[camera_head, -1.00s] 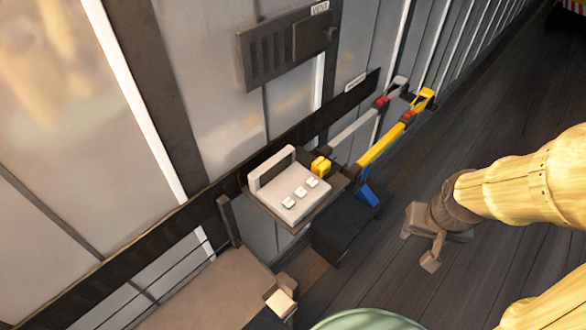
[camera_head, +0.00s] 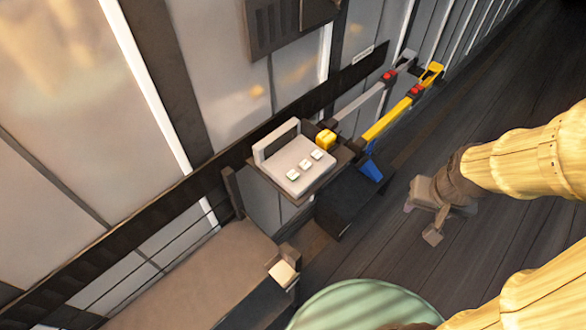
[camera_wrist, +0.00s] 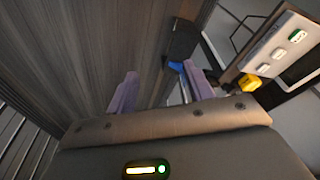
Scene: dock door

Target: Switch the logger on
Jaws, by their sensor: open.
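A white device with an upright back panel and three pale buttons on its top, which looks like the logger (camera_head: 290,158), sits on a dark wall shelf. It also shows at the right of the wrist view (camera_wrist: 262,50), with its buttons in a row. My gripper (camera_head: 421,215) hangs over the dark floor to the right of the device, well apart from it. In the wrist view my gripper (camera_wrist: 160,80) has its two purple-grey fingers spread, with nothing between them.
A yellow block (camera_head: 325,140) sits beside the device. Yellow (camera_head: 388,119) and grey (camera_head: 360,106) bars with red parts run along the wall behind. A blue piece (camera_head: 371,170) and a dark box (camera_head: 345,203) are below the shelf. A brown surface (camera_head: 205,270) is in front. The floor at right is clear.

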